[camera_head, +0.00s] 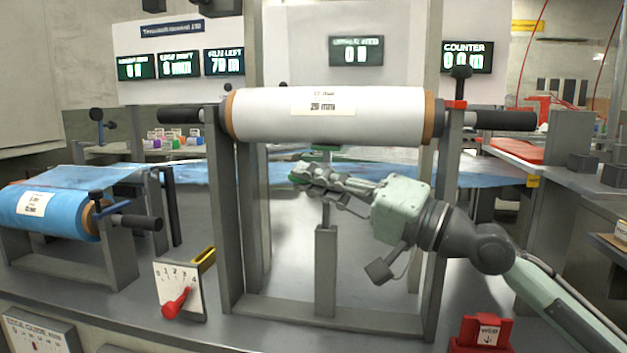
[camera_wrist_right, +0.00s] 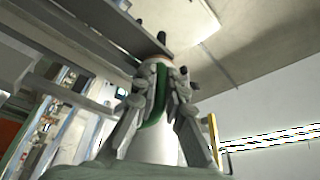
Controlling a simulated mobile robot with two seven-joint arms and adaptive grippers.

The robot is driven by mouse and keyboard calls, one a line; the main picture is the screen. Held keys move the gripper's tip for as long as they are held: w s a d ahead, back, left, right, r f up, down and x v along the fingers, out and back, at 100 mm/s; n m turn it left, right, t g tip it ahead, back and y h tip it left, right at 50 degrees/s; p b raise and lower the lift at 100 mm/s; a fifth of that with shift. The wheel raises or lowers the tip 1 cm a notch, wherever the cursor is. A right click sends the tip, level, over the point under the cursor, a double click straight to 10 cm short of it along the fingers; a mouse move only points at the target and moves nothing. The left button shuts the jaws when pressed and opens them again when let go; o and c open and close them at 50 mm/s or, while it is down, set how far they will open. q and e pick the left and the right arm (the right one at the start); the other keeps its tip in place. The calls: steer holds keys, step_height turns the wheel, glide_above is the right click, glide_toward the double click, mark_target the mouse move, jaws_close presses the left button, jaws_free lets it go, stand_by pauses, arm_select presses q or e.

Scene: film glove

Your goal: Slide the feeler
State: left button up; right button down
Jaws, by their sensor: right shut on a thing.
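My right gripper (camera_head: 312,178) reaches in from the right, below the large white roll, and is shut on a thin green piece that looks like the feeler (camera_head: 297,178). Fingers and distance hide most of it in the head view. In the right wrist view, the green feeler (camera_wrist_right: 158,104) shows as a narrow strip between the closed fingers of the gripper (camera_wrist_right: 167,88). A grey post (camera_head: 325,270) stands just below the gripper; whether the feeler touches it I cannot tell. My left gripper is not in view.
The white roll (camera_head: 375,115) lies across a grey upright frame (camera_head: 228,210) above my gripper. A blue film roll (camera_head: 60,210) sits on a stand at left. A dial plate with a red pointer (camera_head: 176,302) and a red block (camera_head: 482,335) are at the front.

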steer(key=c, duration=1.6)
jaws_free()
steer(key=shift+r, duration=0.1)
steer(key=shift+d, duration=0.1)
steer(key=v, duration=1.1)
steer(key=shift+s+d, duration=0.3)
